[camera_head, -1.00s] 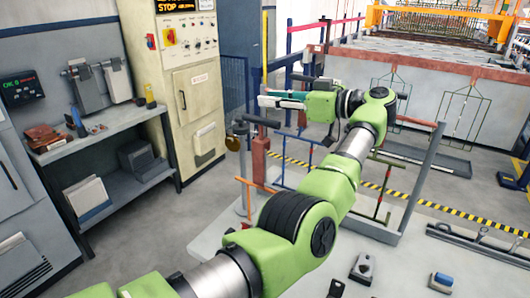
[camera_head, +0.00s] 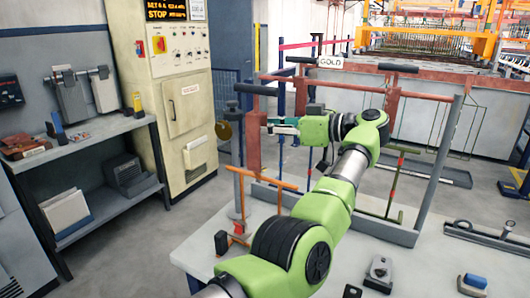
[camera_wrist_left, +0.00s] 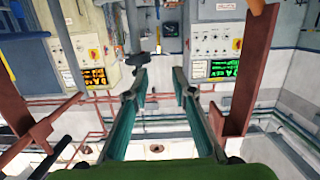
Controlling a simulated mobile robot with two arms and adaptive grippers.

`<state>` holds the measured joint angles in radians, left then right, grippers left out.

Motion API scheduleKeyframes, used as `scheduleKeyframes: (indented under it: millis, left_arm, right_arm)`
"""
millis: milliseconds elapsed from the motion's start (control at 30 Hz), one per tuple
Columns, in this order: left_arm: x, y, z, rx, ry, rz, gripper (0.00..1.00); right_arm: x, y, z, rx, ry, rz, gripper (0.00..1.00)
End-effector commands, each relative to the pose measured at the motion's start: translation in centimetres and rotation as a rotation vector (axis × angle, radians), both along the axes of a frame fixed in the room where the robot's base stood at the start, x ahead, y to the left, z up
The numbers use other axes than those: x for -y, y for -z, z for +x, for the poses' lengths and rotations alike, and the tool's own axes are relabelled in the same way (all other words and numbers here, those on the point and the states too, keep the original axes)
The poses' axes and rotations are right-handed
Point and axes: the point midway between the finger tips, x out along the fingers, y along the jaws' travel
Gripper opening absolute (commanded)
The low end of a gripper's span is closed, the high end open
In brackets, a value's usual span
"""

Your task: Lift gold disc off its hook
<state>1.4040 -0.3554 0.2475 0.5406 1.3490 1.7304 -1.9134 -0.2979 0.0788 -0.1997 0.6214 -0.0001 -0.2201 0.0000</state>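The gold disc (camera_head: 224,130) is small in the head view. It hangs beside the slim grey post (camera_head: 238,160), left of the rack; its hook is too small to make out. My left gripper (camera_head: 268,125) is to the right of the disc at about its height in the picture, apart from it, by the red-brown upright of the rack. In the left wrist view the teal fingers (camera_wrist_left: 160,74) stand apart with nothing held between them. I cannot make out the disc in that view. My right gripper is not in view.
The rack's red-brown upright (camera_head: 255,142) stands close to my left gripper, and another upright (camera_wrist_left: 245,75) shows in the wrist view. A GOLD sign (camera_head: 331,62) is above the rack. A control cabinet (camera_head: 178,100) and shelf bench (camera_head: 90,150) stand left.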

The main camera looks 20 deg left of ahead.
Motion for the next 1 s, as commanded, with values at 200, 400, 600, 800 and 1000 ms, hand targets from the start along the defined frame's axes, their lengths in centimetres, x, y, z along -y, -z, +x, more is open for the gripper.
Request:
scheduleKeyframes:
  millis: [200,400,600,800,1000]
  left_arm:
    - [0.0,2.5,0.0,0.001,0.000,0.000,0.24]
    - [-0.7,2.7,0.0,0.002,-0.002,0.000,0.24]
    - [-3.8,3.1,0.2,0.000,-0.005,0.000,0.24]
    - [-7.8,3.6,0.5,0.000,-0.004,0.001,0.24]
    - [-11.2,4.1,0.8,0.000,-0.003,0.002,0.24]
  right_arm:
    - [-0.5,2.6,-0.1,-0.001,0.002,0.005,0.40]
    - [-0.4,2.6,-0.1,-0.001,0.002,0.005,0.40]
    - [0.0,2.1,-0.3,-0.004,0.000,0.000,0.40]
    - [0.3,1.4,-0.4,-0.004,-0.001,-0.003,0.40]
    - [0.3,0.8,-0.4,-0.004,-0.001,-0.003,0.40]
